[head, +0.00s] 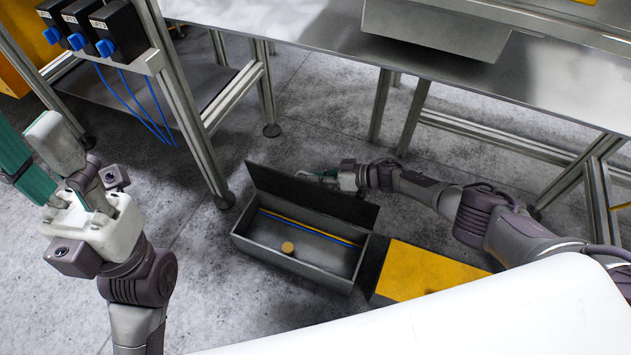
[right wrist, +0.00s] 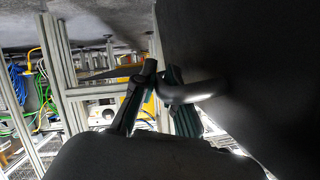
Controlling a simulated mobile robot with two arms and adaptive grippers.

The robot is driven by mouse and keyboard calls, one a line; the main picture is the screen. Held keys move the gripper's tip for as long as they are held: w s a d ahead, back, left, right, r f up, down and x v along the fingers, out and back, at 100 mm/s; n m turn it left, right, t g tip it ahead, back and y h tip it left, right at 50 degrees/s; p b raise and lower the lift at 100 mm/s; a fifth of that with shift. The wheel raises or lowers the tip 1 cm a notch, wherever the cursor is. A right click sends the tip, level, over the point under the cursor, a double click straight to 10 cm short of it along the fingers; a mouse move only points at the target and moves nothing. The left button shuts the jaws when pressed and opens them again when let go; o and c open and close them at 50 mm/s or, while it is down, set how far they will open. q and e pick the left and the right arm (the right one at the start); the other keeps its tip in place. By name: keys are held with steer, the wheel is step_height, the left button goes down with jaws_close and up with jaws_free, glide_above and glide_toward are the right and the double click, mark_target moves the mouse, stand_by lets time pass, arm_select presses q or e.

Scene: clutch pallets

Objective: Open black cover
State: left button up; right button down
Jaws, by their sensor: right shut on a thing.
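The black cover (head: 310,197) of a long grey box (head: 290,262) stands raised along the box's far side, so the inside shows. My right gripper (head: 322,176) is at the top of the cover, toward its right half. In the right wrist view its two fingers (right wrist: 158,102) are shut on the cover's bar handle (right wrist: 200,91), and the dark cover panel (right wrist: 240,60) fills the right side. My left gripper (head: 60,180) is in the air at the left, far from the box; its finger gap is not clear.
Inside the box are a blue and a yellow strip and a small round yellow piece (head: 287,247). A yellow-topped block (head: 430,270) is at the box's right. A metal table (head: 460,75) stands behind, with frame legs (head: 205,130) close to the cover's left end.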

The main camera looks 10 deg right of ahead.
stand_by(0.3)
steer(key=c, duration=1.5)
jaws_free()
steer(key=shift+d, duration=0.15)
steer(key=v, duration=1.1)
steer(key=shift+s+d+r, duration=0.15)
steer(key=shift+s+d, duration=0.05)
steer(key=shift+d, duration=0.05)
steer(key=shift+d, duration=0.1)
